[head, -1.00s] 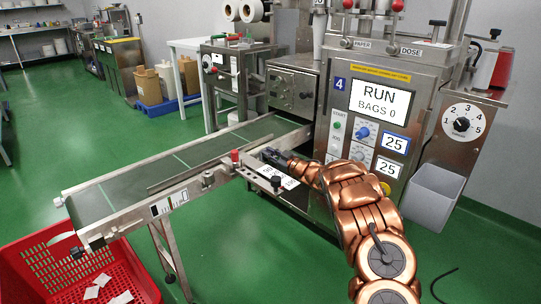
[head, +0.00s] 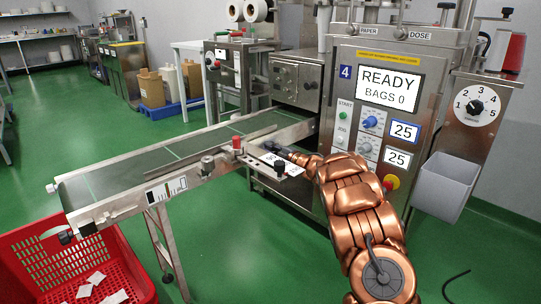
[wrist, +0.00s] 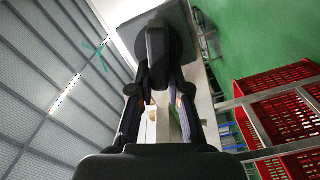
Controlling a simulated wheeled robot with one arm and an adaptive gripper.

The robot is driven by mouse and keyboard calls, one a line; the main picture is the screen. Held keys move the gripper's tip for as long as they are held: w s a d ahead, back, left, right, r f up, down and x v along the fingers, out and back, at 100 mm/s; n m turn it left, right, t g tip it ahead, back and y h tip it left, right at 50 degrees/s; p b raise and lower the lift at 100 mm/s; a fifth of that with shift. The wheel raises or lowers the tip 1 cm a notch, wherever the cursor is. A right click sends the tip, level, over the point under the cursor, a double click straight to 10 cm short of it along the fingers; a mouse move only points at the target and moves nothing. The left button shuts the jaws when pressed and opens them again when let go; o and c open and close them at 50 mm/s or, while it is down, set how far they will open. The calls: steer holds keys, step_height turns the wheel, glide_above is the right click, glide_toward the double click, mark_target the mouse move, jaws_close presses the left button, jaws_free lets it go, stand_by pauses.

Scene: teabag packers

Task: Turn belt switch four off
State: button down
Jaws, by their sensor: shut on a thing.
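Machine four (head: 345,100) has a blue "4" plate, and its screen (head: 388,92) reads READY, BAGS 0. Its conveyor belt (head: 140,170) runs out to the left. A white-labelled switch plate (head: 291,170) sits on the belt's side near the machine. My gripper (head: 272,149) is at this plate, and its fingers hide most of the switch there. In the wrist view, the black handle of belt switch four (wrist: 157,50) stands between the two fingertips of my gripper (wrist: 160,92), which are shut on it. The lettering on the plate is too small to read.
A red knob (head: 237,142) stands on the belt frame just left of my gripper. A red crate (head: 125,262) with white teabags is below the belt's far end. A grey bin (head: 446,184) hangs at the machine's right. Green floor is open in front.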

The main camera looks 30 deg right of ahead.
steer(key=shift+a+f+n+b, duration=0.1)
steer(key=shift+f+n+b, duration=0.2)
steer(key=shift+n+b, duration=0.65)
steer(key=shift+f+n+b, duration=0.25)
steer(key=shift+n+b, duration=0.6)
steer(key=shift+n, duration=0.1)
steer(key=c, duration=1.1)
jaws_free()
steer(key=v, duration=1.2)
steer(key=shift+r, duration=0.1)
